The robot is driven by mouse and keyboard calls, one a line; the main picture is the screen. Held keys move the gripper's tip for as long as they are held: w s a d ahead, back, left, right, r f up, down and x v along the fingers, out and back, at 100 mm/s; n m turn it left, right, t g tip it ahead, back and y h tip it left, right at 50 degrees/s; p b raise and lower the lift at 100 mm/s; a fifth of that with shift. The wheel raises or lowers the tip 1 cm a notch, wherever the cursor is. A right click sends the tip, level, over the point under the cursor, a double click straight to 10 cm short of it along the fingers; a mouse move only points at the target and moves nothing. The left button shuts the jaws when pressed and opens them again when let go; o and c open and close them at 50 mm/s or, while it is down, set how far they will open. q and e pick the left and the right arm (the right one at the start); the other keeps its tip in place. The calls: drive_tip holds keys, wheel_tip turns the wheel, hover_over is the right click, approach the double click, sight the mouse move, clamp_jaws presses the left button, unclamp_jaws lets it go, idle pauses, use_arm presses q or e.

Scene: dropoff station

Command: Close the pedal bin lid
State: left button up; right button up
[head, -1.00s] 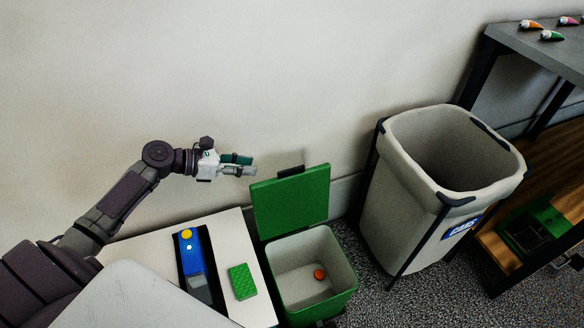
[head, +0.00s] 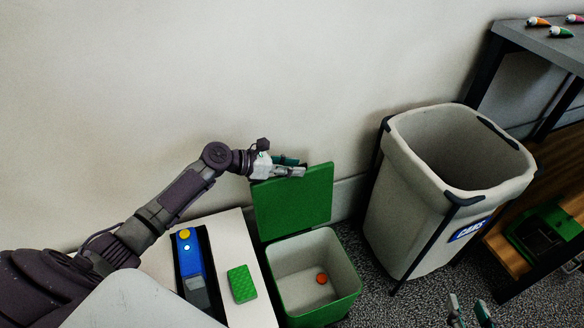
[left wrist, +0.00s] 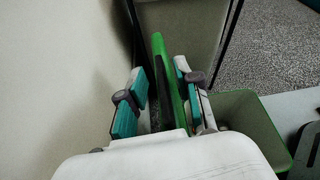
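The pedal bin (head: 340,292) stands on the floor with its green lid (head: 292,202) raised upright at the back, near the wall. Inside the grey bin lies a small orange-red round object (head: 321,278). My left gripper (head: 290,168) is at the lid's top edge. In the left wrist view, the left gripper (left wrist: 160,85) is open, with its teal-padded fingers on either side of the green lid edge (left wrist: 172,85); firm contact is not clear. My right gripper (head: 469,312) shows only its parted fingertips at the bottom right, away from the bin.
A large grey bin (head: 415,205) with a blue label stands to the right. A white table (head: 232,230) on the left holds a blue device (head: 192,262) and a green sponge-like block (head: 241,284). A dark shelf (head: 535,45) is at far right.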

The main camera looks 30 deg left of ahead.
drive_tip(key=shift+w+r, duration=0.1)
drive_tip(key=shift+r, duration=0.05)
use_arm(q)
drive_tip(key=shift+c, duration=2)
clamp_jaws()
use_arm(e)
drive_tip(key=shift+w+a, duration=0.3)
drive_tip(key=shift+a, duration=0.1)
